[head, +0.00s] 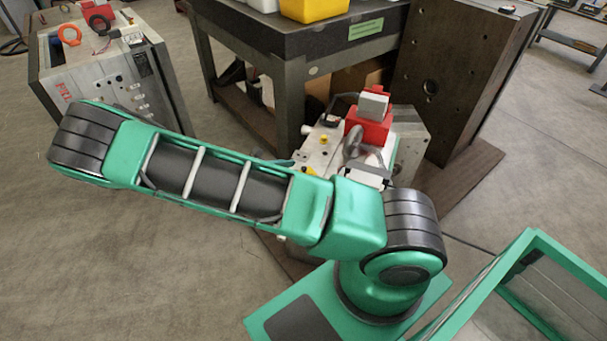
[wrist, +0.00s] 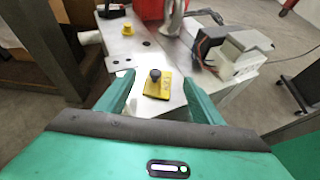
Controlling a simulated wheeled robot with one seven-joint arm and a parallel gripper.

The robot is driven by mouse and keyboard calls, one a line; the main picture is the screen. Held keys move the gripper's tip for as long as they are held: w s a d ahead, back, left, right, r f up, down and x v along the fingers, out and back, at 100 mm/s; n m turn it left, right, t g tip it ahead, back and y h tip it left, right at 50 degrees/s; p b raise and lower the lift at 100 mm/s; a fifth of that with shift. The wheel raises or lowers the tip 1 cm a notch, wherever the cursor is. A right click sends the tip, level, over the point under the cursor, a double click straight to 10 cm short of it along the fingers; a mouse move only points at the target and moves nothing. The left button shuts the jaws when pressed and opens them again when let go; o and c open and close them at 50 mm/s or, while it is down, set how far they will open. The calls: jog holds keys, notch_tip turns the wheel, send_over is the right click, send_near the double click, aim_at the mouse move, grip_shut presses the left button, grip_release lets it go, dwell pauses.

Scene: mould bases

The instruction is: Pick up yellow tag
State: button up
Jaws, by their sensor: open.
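The yellow tag (wrist: 158,88) lies on the pale metal top of a mould base (wrist: 120,48) in the wrist view, with a dark round knob (wrist: 155,75) on it. My gripper (wrist: 160,80) is open, with one green finger on each side of the tag in the picture. The fingers look apart from the tag, and their height above it is hard to judge. In the head view a small yellow patch, likely the tag (head: 309,171), shows just above my arm, which hides part of that mould base and most of my gripper.
On the same mould base stand a yellow knob (wrist: 127,28), a red block (head: 368,128) with a grey ring beside it, and a connector block (wrist: 238,55) at right. A dark table (head: 300,38) stands behind it. Another mould base (head: 105,75) is at left. Open floor lies at lower left.

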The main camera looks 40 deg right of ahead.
aim_at(305, 169)
jog(key=x, duration=0.5)
jog(key=c, duration=1.1)
